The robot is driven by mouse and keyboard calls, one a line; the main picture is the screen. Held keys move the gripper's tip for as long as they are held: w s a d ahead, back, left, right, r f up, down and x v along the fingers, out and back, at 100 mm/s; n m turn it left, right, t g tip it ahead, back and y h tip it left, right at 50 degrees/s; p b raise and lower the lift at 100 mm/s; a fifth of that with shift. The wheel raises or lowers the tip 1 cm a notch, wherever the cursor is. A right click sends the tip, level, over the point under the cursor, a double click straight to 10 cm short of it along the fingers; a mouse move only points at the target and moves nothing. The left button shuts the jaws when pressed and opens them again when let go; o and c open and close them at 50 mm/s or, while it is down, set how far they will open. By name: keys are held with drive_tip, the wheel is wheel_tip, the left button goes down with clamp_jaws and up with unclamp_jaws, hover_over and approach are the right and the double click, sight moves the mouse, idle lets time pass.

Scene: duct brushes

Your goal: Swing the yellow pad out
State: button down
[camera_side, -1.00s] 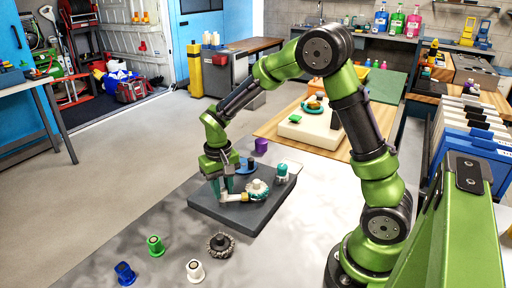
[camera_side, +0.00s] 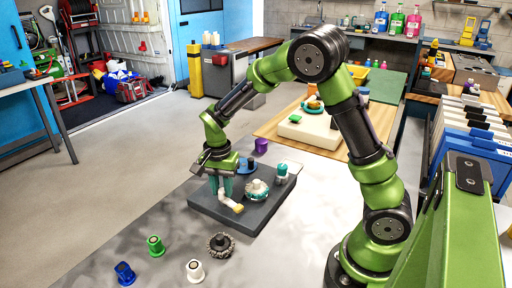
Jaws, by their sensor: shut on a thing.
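The yellow pad (camera_side: 238,208) sits at the end of a short pale arm (camera_side: 225,198) above the dark grey slab (camera_side: 262,218). The pad points toward the front right. A small gap shows between it and the white, teal-based toothed brush (camera_side: 257,188) behind it on the slab. My gripper (camera_side: 221,192) points down with its teal fingers on the pale arm's near end, left of the pad. It is shut on this arm. The fingers partly hide the arm's pivot end.
On the slab stand a teal-and-white peg (camera_side: 281,174) and blue pieces (camera_side: 247,165) behind my gripper. A purple cup (camera_side: 261,145) is at the back. Blue (camera_side: 124,273), green (camera_side: 156,246) and white (camera_side: 195,271) pegs and a dark toothed ring (camera_side: 221,245) stand in front.

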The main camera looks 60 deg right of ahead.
sight(221, 190)
drive_tip(key=shift+r+m, duration=0.1)
drive_tip(key=shift+m, duration=0.5)
drive_tip(key=c, duration=0.9)
unclamp_jaws()
drive_tip(key=shift+o, duration=0.2)
wheel_tip(221, 190, up, 17)
drive_tip(key=shift+w, duration=0.2)
